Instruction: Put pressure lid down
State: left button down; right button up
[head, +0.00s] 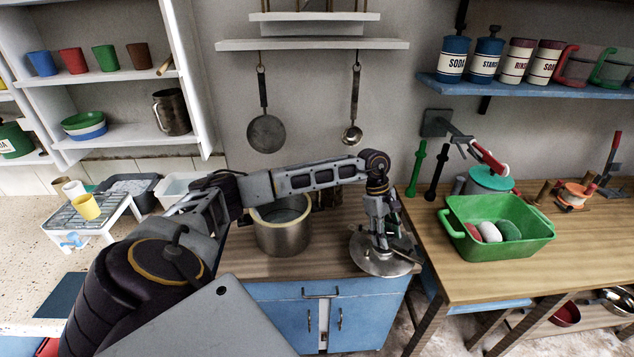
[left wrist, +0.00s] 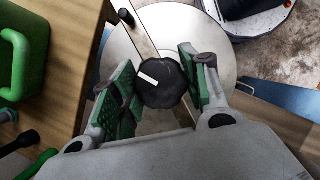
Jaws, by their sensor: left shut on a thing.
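The pressure lid (head: 377,265) is a round grey metal disc in the head view, roughly level, by the right end of the blue cabinet's wooden top. My left gripper (head: 381,236) is above it, shut on its dark knob (left wrist: 162,84). In the left wrist view the knob sits between the green-padded fingers (left wrist: 160,77), with the pale lid disc (left wrist: 225,62) behind it. An open metal pot (head: 283,237) stands on the wooden top, left of the lid, its rim partly behind my left arm. My right gripper is not in view.
A gap with floor separates this table from the blue cabinet (head: 283,318). A pan (head: 266,134) and a ladle (head: 352,134) hang on the wall behind.

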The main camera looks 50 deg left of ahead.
pick_arm(q)
jog(key=a+n, duration=0.1)
jog(key=w+a+r+n+t, duration=0.1)
jog(key=n, duration=0.1)
jog(key=w+a+r+n+t, duration=0.1)
jog(key=shift+n+b, duration=0.3)
jog(key=shift+n, duration=0.1)
jog(key=a+n, duration=0.1)
jog(key=w+a+r+n+t, duration=0.1)
jog(key=n, duration=0.1)
jog(key=shift+y, duration=0.4)
jog(key=w+a+n+t+y+b, duration=0.2)
jog(key=a+n+y+b, duration=0.1)
jog(key=a+n, duration=0.5)
jog(key=shift+w+a+n+y+b, duration=0.15)
jog(key=shift+w+n+y+b, duration=0.35)
jog(key=shift+n, duration=1.4)
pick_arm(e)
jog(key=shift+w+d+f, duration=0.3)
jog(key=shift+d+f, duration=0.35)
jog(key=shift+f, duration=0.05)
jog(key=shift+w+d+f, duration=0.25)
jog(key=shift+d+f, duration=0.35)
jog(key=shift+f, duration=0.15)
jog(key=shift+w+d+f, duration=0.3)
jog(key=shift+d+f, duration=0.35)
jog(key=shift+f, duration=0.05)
pick_arm(q)
jog(key=shift+s+r, duration=0.1)
